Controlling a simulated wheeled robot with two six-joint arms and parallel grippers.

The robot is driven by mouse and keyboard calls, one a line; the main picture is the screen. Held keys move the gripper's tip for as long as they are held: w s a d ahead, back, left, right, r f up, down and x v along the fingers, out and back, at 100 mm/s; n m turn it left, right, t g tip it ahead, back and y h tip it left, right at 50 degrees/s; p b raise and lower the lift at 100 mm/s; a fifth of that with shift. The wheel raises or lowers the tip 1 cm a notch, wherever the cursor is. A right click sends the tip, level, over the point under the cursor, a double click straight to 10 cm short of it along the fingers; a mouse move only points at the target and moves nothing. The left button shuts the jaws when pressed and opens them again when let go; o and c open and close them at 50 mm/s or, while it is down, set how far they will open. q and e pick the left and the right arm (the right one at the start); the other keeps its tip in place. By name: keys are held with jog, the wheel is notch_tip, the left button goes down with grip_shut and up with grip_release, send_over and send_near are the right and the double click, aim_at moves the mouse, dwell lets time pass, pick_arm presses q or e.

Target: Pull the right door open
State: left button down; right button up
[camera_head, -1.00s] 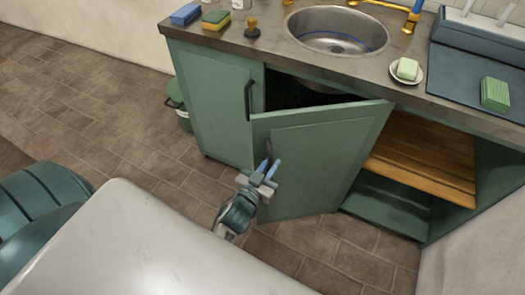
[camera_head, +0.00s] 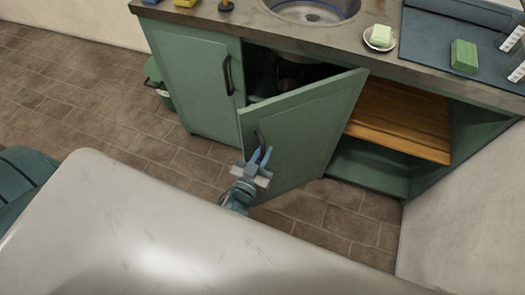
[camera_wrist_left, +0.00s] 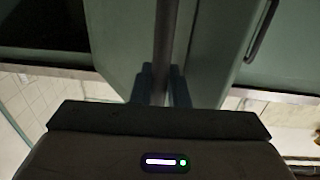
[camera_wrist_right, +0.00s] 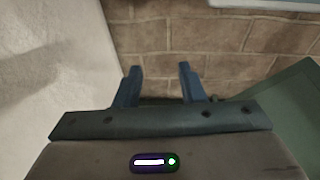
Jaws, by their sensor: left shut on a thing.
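The right door (camera_head: 303,135) of the green sink cabinet stands partly open, swung out from the opening toward me. Its dark handle (camera_head: 261,137) is near its free left edge. My left gripper (camera_head: 262,158) is shut on this handle; the left wrist view shows the handle bar (camera_wrist_left: 164,50) between the two fingers (camera_wrist_left: 163,85). The left door (camera_head: 196,80) is closed, with its own dark handle (camera_head: 229,75). My right gripper (camera_wrist_right: 157,85) shows only in the right wrist view, with fingers apart and nothing between them.
Inside the cabinet is a wooden shelf (camera_head: 400,119). The countertop (camera_head: 240,22) holds a sink (camera_head: 312,8), a soap dish (camera_head: 380,40) and a green sponge (camera_head: 464,55). A green bin (camera_head: 157,82) stands left of the cabinet. Brown tiled floor (camera_head: 110,125) lies clear in front.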

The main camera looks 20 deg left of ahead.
pick_arm(q)
jog(key=c, duration=1.5)
grip_release()
jog(key=shift+s, duration=0.15)
